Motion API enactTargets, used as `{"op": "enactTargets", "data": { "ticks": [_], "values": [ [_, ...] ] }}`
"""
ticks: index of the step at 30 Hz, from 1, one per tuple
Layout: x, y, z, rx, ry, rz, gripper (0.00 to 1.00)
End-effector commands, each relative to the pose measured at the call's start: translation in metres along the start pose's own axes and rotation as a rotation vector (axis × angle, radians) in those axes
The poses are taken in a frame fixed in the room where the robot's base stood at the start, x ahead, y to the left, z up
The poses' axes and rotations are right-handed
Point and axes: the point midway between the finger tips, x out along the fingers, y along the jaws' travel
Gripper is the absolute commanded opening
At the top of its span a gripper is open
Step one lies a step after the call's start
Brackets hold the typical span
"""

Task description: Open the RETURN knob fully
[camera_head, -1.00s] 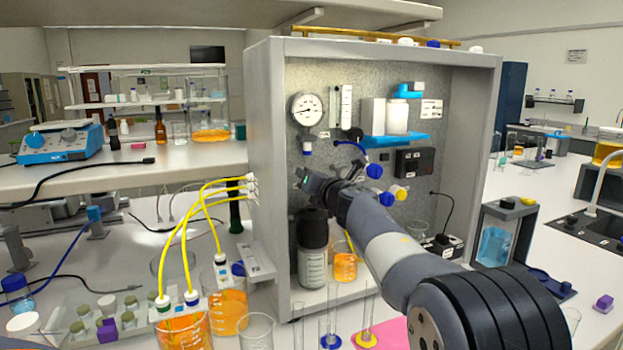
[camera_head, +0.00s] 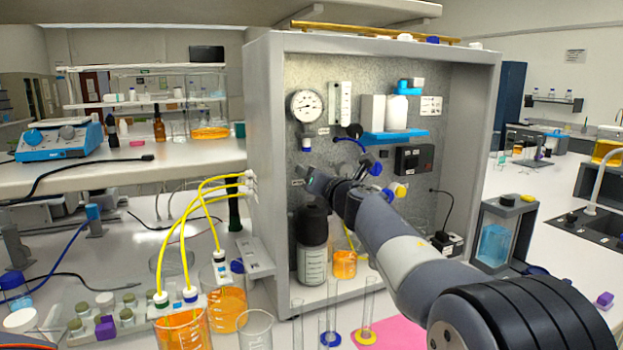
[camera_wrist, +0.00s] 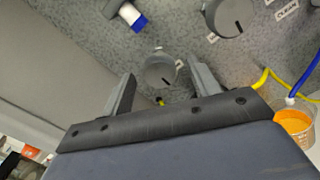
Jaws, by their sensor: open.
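In the wrist view a round grey knob (camera_wrist: 160,68) with a dark pointer mark sits on the speckled panel, with a small label beside it that I cannot read. My gripper (camera_wrist: 161,75) is open, with one finger to the left and one to the right of this knob. Whether the fingers touch it cannot be told. A second grey knob (camera_wrist: 229,18) is up and to the right, near a "CLEAN" label. In the head view my gripper (camera_head: 311,181) is at the panel's left part and hides the knob there.
The rig's cabinet wall (camera_head: 265,150) stands close left of my gripper. A black-capped bottle (camera_head: 312,250) is below it, and a pressure gauge (camera_head: 307,105) above. In the wrist view a blue-ended fitting (camera_wrist: 134,17) is at the upper left and an orange beaker (camera_wrist: 295,125) at the right.

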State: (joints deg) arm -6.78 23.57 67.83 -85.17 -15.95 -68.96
Motion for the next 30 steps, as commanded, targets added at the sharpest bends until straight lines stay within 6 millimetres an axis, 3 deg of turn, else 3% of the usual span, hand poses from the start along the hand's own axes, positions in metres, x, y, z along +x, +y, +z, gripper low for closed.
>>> {"op": "enactTargets", "data": {
  "ticks": [6,13,19,30],
  "values": [
    [-0.040,-0.001,-0.001,0.000,-0.001,-0.001,0.58],
    [-0.069,0.000,-0.001,0.000,0.000,0.000,0.58],
    [-0.077,0.000,-0.001,0.000,0.001,0.000,0.58],
    [-0.075,0.000,-0.001,0.000,0.002,0.000,0.58]
  ]
}}
